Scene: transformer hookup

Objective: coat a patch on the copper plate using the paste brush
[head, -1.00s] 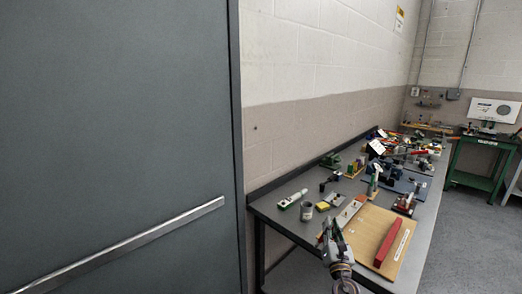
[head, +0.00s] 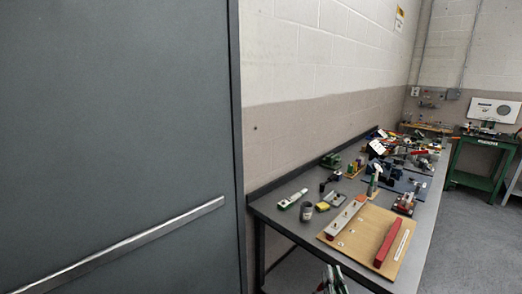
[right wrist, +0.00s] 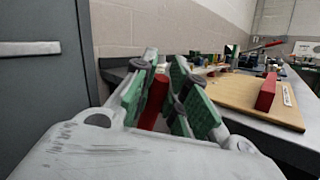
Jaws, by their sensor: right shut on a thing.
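My right gripper (head: 332,278) shows at the bottom edge of the head view, in front of the bench. In the right wrist view, its green-padded fingers (right wrist: 166,98) are closed around a red handle (right wrist: 154,103), which looks like the paste brush. Its bristle end is hidden. A long pale metal plate (head: 346,215) with a reddish near end lies on the left side of the wooden board; it appears to be the copper plate. I cannot make out any coating on it. A small grey open can (head: 306,212) stands left of the board. My left gripper is not in view.
The wooden board (head: 370,247) also holds a red bar (head: 388,244). Tools crowd the far bench. A grey door (head: 115,130) stands at left.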

